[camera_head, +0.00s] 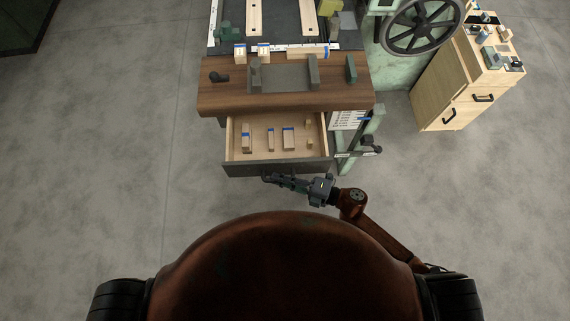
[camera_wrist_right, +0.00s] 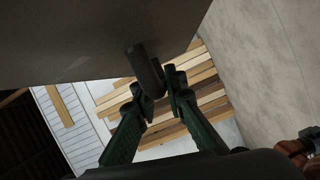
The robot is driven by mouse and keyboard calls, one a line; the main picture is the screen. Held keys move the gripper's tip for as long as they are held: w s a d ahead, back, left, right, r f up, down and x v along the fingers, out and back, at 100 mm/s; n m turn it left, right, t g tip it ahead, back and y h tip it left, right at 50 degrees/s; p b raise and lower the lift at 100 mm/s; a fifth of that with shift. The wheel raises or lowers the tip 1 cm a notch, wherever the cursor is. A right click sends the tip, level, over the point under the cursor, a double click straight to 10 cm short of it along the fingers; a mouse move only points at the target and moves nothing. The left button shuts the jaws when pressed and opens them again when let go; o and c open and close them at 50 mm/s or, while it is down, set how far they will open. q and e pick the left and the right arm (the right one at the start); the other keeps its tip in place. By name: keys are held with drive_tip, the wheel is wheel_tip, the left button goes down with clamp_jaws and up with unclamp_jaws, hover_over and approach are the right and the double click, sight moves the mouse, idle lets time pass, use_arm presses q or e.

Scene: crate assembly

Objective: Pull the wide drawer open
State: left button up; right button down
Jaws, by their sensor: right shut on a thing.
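The wide drawer (camera_head: 240,169) sticks out, open, from under the wooden worktop of the bench in the head view. Its front is dark, and several wooden pieces with blue marks lie inside. My right gripper (camera_head: 272,178) is at the drawer's front, shut on its dark handle. In the right wrist view the two green fingers of the right gripper (camera_wrist_right: 160,90) close around the dark handle (camera_wrist_right: 143,70), below the grey drawer front (camera_wrist_right: 90,35). My left gripper does not show in either view.
The wooden worktop (camera_head: 220,97) carries a grey fixture and small blocks. A handwheel (camera_head: 422,25) stands behind right. A light wood cabinet (camera_head: 440,92) with dark handles stands at the right. The grey floor (camera_head: 120,180) to the left is clear.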

drive_tip(key=shift+s, duration=0.1)
drive_tip(key=c, duration=2)
unclamp_jaws()
drive_tip(key=shift+o, duration=0.2)
drive_tip(key=shift+d, duration=0.1)
drive_tip(key=v, duration=1.2)
